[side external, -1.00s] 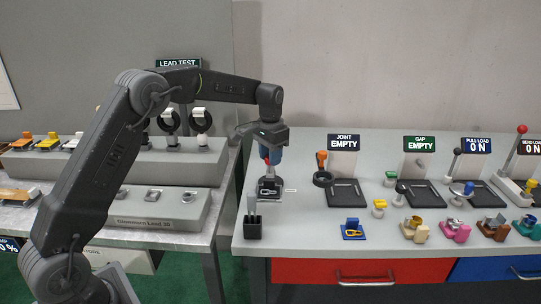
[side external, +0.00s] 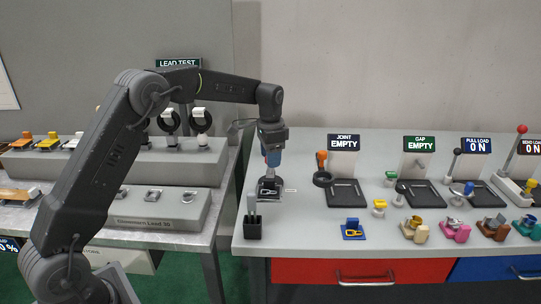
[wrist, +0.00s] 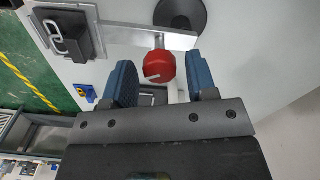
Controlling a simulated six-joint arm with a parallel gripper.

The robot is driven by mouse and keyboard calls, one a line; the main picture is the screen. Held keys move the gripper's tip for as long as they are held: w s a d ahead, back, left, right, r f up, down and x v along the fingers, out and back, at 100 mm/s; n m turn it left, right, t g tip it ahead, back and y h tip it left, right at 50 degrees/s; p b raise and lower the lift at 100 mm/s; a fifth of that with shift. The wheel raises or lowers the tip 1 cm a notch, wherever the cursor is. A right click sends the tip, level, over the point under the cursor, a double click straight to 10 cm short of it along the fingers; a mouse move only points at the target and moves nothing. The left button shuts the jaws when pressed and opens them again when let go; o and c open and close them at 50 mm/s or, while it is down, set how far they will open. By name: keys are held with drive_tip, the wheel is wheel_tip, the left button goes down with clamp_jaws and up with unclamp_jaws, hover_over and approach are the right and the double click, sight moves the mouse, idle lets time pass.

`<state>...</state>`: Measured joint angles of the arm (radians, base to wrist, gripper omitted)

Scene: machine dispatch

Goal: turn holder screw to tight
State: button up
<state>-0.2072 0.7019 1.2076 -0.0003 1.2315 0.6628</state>
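The holder screw is a red round knob (wrist: 160,67) with a white line on it, on a short pin under a pale grey bar (wrist: 140,35) in the wrist view. My gripper (wrist: 162,75) is open. Its two blue finger pads stand on either side of the knob, with a visible gap to each. In the side view my gripper (side external: 271,160) points down over the holder (side external: 270,187) at the left of the bench. The knob is mostly hidden there by the fingers. A dark block with a silver link (wrist: 55,28) sits at the bar's left end.
A blue part with a yellow piece (side external: 353,230) lies at the front edge.

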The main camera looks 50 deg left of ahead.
drive_tip(key=shift+o, duration=0.4)
drive_tip(key=shift+r, duration=0.1)
wheel_tip(320, 180, up, 14)
idle(0.3)
wheel_tip(320, 180, down, 14)
drive_tip(key=n, duration=0.9)
idle(0.4)
